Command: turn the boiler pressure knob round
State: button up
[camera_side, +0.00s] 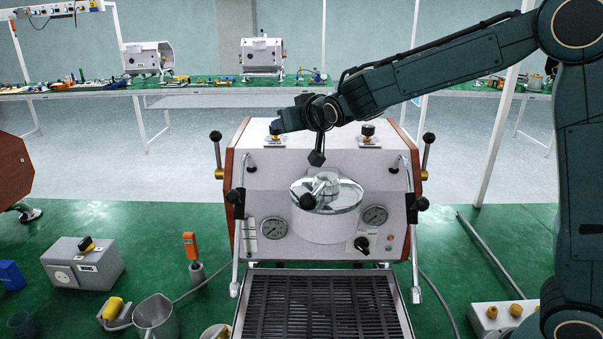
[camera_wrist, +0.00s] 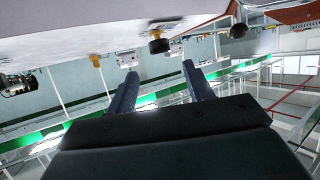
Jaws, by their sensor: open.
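The espresso machine (camera_side: 265,165) stands in the middle of the side view. Two black knobs with gold bases sit on its top: the right knob (camera_side: 368,130) is clear, and the left one is mostly hidden by my gripper (camera_side: 279,122). A further black knob (camera_side: 362,244) is on the front panel. I cannot read which is the boiler pressure knob. In the wrist view my gripper (camera_wrist: 160,69) is open, its two fingers apart with nothing between them. A black knob (camera_wrist: 157,44) with a gold base appears above the gap between the fingertips; contact is not visible.
Black-tipped levers (camera_side: 427,150) rise at both sides of the machine. A chrome round lid (camera_side: 340,197) stands in front of my gripper. A grey box (camera_side: 83,262) and a metal jug (camera_side: 155,316) are at the lower left. Space above the machine's right side holds my forearm.

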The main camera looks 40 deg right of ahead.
jog(key=shift+x, duration=4.15)
jog(key=c, duration=1)
